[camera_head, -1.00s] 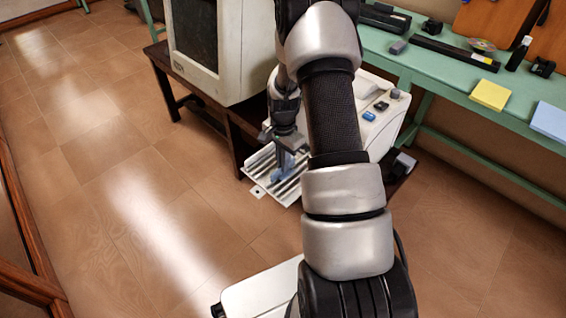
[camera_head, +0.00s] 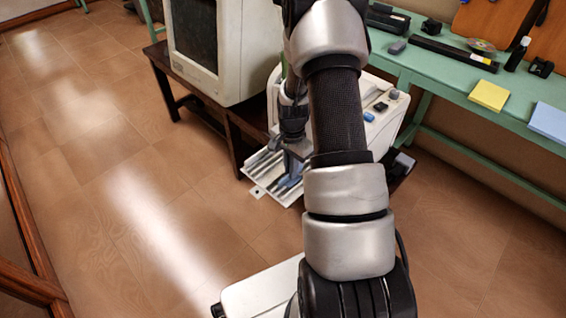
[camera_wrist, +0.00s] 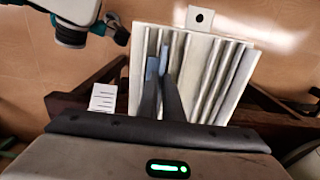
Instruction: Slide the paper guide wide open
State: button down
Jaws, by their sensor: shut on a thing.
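A white printer (camera_head: 385,128) has a pale ridged paper tray (camera_head: 262,170) sticking out from its near side. The tray also shows in the wrist view (camera_wrist: 228,92), with raised ribs running along it. A blue-grey paper guide (camera_head: 287,182) stands on the tray; in the wrist view a narrow blue strip of it (camera_wrist: 151,68) shows by my fingers. My gripper (camera_head: 294,158) is low over the tray and shut on the guide. In the wrist view my gripper (camera_wrist: 158,72) is left of the tray's middle. The fingers and arm hide part of the guide and printer.
A bulky old monitor (camera_head: 200,50) stands left of the printer on a dark wooden table (camera_head: 236,130). A green bench (camera_head: 430,65) with small devices and paper pads runs along the right. The tiled floor at left is clear.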

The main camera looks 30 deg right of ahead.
aim_at(298, 188)
jog(key=s, duration=0.1)
jog(key=s+d, duration=0.1)
jog(key=s, duration=0.1)
jog(key=shift+s+d, duration=0.1)
jog(key=shift+s, duration=0.05)
jog(key=c, duration=1.9)
grip_release()
notch_tip(298, 188, up, 17)
jog(key=p, duration=0.4)
jog(key=shift+r, duration=0.2)
jog(key=shift+r, duration=0.1)
